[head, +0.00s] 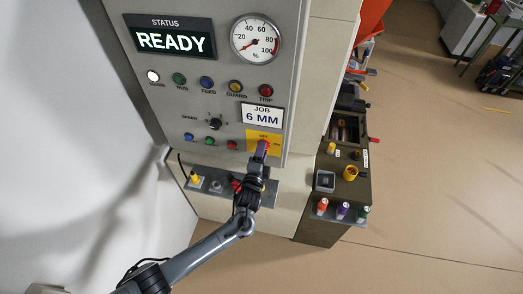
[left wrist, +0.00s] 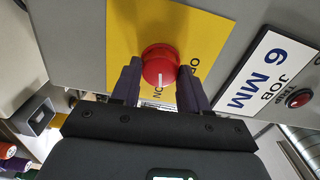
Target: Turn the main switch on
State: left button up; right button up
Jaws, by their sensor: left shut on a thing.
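The main switch is a red round knob (left wrist: 159,68) on a yellow plate (left wrist: 135,30); the plate also shows on the cabinet front in the head view (head: 252,136). My left gripper (left wrist: 158,86) has one finger on each side of the knob and is shut on it; it also shows at the plate in the head view (head: 262,150). The white line on the knob points toward lettering that seems to read ON. The gripper covers part of the plate. My right gripper is not in view.
The status display (head: 170,40) reads READY, and the white lamp (head: 153,76) is lit. The gauge (head: 255,39) needle sits near the low end. A shelf (head: 265,190) with small items is below the panel. A dark side bench (head: 345,185) with coloured bottles stands to the right.

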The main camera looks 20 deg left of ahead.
pick_arm(q)
jog(key=shift+m, duration=0.5)
jog(key=o, duration=1)
jog(key=shift+o, duration=0.2)
jog(key=shift+s, duration=0.1)
jog(key=s+d, duration=0.1)
jog(key=s, duration=0.9)
jog(key=shift+s+d+b, duration=0.2)
jog(key=shift+s+b, duration=0.1)
jog(key=shift+b, duration=0.05)
